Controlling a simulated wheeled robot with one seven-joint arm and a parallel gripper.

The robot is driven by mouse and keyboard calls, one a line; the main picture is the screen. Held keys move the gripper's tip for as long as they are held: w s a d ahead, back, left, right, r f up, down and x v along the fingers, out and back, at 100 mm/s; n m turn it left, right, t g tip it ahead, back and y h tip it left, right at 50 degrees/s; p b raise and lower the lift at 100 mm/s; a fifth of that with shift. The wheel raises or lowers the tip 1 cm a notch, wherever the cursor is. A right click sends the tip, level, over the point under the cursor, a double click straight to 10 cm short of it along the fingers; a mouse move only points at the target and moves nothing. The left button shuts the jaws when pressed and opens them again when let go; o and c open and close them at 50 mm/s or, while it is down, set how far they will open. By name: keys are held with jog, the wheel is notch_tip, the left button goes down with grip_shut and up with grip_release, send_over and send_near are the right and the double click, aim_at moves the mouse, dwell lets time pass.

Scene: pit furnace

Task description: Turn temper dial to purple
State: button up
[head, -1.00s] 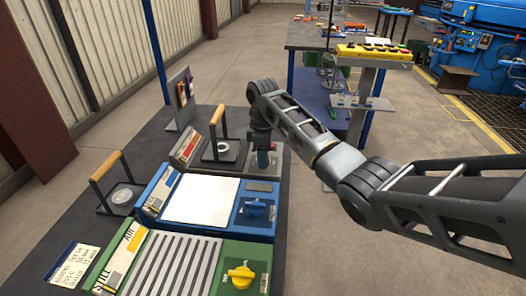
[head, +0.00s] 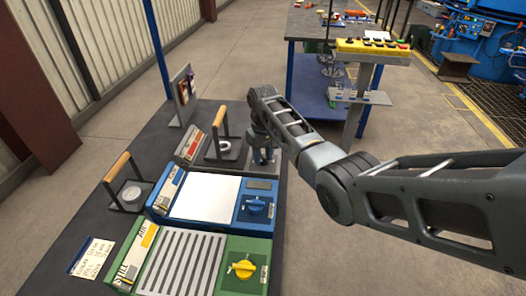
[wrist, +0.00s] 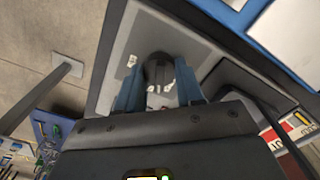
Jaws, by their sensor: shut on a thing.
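My gripper (head: 262,157) is at the far right end of the bench, over the grey unit with a red label strip (head: 189,146). In the wrist view, its two blue fingers (wrist: 157,88) stand on either side of a dark round-ended knob (wrist: 158,66) and are shut on it. The knob sits on a light grey plate (wrist: 118,75) with white markings, partly hidden by the knob and fingers. I cannot read a dial name or see a purple mark.
A blue unit with a blue knob (head: 257,206) and a green unit with a yellow knob (head: 242,266) stand nearer on the bench. A yellow control box (head: 372,47) stands on a post beyond the arm.

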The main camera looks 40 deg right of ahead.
aim_at(264, 155)
jog(key=m+p, duration=0.1)
jog(key=m, duration=0.4)
jog(key=shift+r+m, duration=0.1)
jog(key=shift+m, duration=0.2)
jog(key=m+p, duration=0.1)
jog(key=m, duration=0.3)
jog(key=shift+m, duration=0.3)
jog(key=shift+d, duration=0.1)
jog(key=o, duration=1)
jog(key=shift+o, duration=0.2)
jog(key=shift+r, duration=3.8)
jog(key=shift+s, duration=0.1)
